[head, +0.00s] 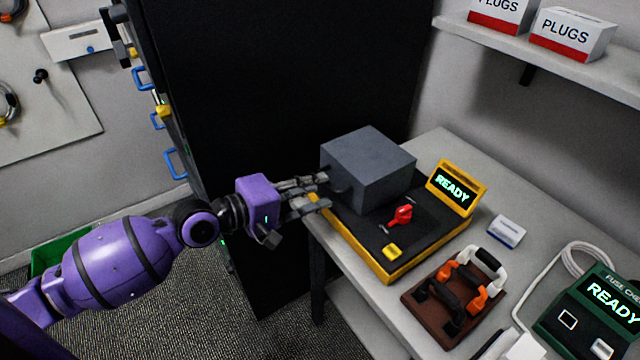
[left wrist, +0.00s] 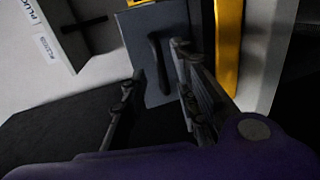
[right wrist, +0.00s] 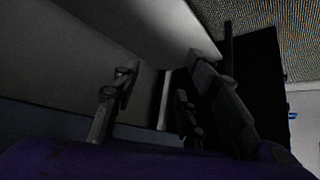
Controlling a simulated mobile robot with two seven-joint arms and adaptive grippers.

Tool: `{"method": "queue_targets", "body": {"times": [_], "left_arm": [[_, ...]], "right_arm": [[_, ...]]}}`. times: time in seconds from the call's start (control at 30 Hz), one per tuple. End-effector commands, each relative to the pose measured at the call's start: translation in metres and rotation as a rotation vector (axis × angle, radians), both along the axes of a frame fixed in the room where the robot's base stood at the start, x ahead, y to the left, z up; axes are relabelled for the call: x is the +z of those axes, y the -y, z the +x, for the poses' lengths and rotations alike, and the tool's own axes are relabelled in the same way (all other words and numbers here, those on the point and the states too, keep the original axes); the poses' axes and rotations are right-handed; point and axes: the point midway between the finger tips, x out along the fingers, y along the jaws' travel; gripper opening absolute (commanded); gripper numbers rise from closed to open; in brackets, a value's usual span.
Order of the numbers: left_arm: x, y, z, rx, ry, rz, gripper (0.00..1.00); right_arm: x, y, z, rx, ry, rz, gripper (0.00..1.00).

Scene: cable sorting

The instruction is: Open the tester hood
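The tester (head: 375,249) is a yellow box with a black top, a red switch, a yellow button and a screen reading READY. Its grey hood (head: 363,168) is down over the back left of the top. My left gripper (head: 322,191) is at the hood's left side. In the left wrist view the grey hood (left wrist: 176,88) has a dark bar handle (left wrist: 157,62), and my open left fingers (left wrist: 153,75) stand either side of it, with no clear contact. My right gripper (right wrist: 155,85) is open and empty in the right wrist view, and out of the head view.
A brown rack (head: 433,318) with white, orange and black handles stands in front of the tester. A green fuse checker (head: 600,315) is at the right. A black cabinet (head: 270,90) stands behind my left arm. A shelf (head: 540,55) with PLUGS boxes hangs above.

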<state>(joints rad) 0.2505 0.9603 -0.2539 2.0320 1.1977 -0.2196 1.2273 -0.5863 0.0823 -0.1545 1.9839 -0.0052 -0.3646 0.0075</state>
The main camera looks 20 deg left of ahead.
Motion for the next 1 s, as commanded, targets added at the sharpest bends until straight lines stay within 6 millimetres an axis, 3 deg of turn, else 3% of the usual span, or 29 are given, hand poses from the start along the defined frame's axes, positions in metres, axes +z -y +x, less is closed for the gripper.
{"method": "queue_targets", "body": {"times": [0.2,0.47,0.7,1.0], "left_arm": [[-0.004,0.011,0.016,0.002,0.001,0.001,0.28],[-0.006,0.013,0.017,0.001,-0.001,0.002,0.28],[-0.006,0.012,0.016,0.001,-0.001,0.002,0.00],[-0.006,0.012,0.016,0.001,-0.001,0.002,0.00]], "right_arm": [[0.004,-0.004,0.006,0.003,0.010,0.005,0.40],[0.004,-0.004,0.006,0.005,0.009,0.007,0.40],[0.005,-0.005,0.007,0.003,0.011,0.008,0.40],[0.006,-0.006,0.008,0.002,0.013,0.010,0.40]]}}
